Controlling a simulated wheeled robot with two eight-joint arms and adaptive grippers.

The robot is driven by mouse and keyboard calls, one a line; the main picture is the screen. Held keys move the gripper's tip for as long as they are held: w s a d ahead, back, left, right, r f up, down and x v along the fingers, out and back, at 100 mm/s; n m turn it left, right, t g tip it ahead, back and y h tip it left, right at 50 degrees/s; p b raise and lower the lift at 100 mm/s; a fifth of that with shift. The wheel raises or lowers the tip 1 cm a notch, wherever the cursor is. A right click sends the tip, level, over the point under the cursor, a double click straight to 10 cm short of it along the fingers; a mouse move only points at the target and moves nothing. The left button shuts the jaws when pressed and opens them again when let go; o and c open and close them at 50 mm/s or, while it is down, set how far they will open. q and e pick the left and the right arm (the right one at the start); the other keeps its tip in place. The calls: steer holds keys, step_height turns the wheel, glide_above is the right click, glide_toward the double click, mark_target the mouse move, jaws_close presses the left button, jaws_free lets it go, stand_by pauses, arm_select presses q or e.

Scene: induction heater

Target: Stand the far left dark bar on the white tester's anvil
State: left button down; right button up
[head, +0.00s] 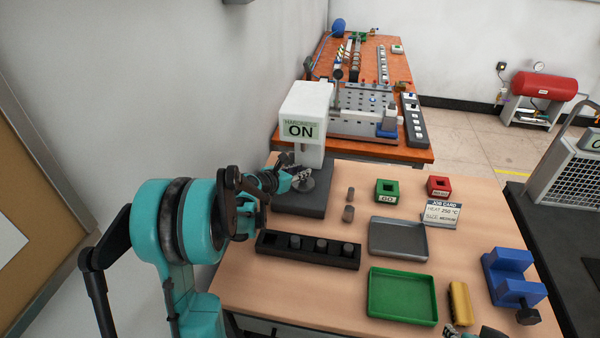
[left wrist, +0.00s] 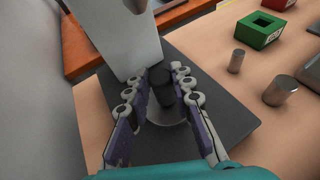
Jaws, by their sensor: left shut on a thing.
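The white tester (head: 305,105) reads ON and stands on a dark base (head: 300,205) at the table's back left. Its round anvil (head: 308,186) lies under my left gripper (head: 302,176); the anvil also shows in the left wrist view (left wrist: 168,115). My left gripper is shut on a dark bar (left wrist: 163,88), which looks upright over the anvil. I cannot tell whether its lower end touches the anvil. The black rack (head: 262,250) holds several dark bars; its leftmost place looks empty. My right gripper (head: 468,332) shows only partly at the bottom edge.
Two loose grey cylinders (head: 348,213) stand right of the tester base. Green (head: 387,190) and red (head: 439,187) square holders, a grey tray (head: 398,238), a green tray (head: 402,297), a yellow block (head: 460,302) and a blue vise (head: 512,278) occupy the table's right.

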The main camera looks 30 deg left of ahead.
arm_select(q)
steer(key=shift+f+b, duration=0.3)
steer(key=shift+f, duration=0.05)
steer(key=c, duration=1.3)
jaws_free()
steer(key=shift+r, duration=0.1)
steer(key=shift+r+p, duration=0.2)
steer(key=shift+p, duration=0.1)
steer(key=p+v, duration=0.3)
steer(key=v, duration=0.8)
steer(key=s+d+r+m+g, duration=0.1)
steer(key=s+d+m+g, duration=0.1)
steer(key=s+d+m, duration=0.45)
steer(key=s+d+m+g, duration=0.2)
steer(key=s+d+m, duration=0.1)
steer(key=d+m, duration=0.6)
steer(key=s+d+m+y, duration=0.1)
steer(key=s+m, duration=0.3)
steer(key=m, duration=0.2)
steer(key=s+d+m+g, duration=0.1)
steer(key=s+m, duration=0.3)
steer(key=m, duration=0.2)
steer(key=s+d+f+m+g+y, duration=0.1)
steer(key=s+m, duration=0.3)
steer(key=m, duration=0.2)
steer(key=shift+s+y, duration=0.3)
